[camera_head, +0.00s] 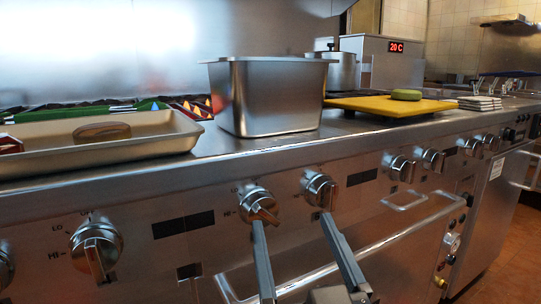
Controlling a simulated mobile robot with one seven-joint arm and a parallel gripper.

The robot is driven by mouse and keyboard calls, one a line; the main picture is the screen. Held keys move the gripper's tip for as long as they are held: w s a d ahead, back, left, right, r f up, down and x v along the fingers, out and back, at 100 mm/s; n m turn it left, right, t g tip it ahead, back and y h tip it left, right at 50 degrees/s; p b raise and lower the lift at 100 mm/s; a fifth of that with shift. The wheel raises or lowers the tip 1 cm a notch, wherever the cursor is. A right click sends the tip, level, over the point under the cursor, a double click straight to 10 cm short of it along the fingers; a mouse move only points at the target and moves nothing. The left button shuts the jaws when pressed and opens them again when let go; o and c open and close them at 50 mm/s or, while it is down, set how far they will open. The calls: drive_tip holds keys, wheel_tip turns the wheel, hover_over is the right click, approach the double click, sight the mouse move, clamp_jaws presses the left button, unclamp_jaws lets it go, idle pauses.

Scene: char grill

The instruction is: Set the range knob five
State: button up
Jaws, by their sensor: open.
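A row of metal knobs runs along the steel front panel. One knob (257,202) is at the middle, with another knob (319,187) just to its right. Further left is a large knob (97,247) with HI and LO marks beside it. No numbers show on the knobs, so I cannot tell which is knob five. My gripper (291,219) is open and empty, its fingers spread wide. The left fingertip overlaps the lower edge of the middle knob in the picture; the right fingertip is just below the knob beside it. I cannot tell whether either touches.
A rail handle (390,240) runs across the panel below the knobs. On the counter stand a shallow tray (170,147), a deep steel pan (268,127) and a yellow board (372,104) with a green item (406,95). More knobs (402,168) continue right.

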sight(269, 216)
drive_tip(key=s+d+g+y+p, duration=0.4)
drive_tip(key=s+p, duration=0.4)
drive_tip(key=p, duration=0.9)
drive_tip(key=shift+n+g, duration=0.3)
drive_tip(key=x, duration=0.9)
drive_tip(key=a+x, duration=0.1)
drive_tip(key=x, duration=0.4)
drive_tip(key=shift+s+r, duration=0.15)
drive_tip(key=shift+s, duration=0.2)
drive_tip(key=c, duration=1.4)
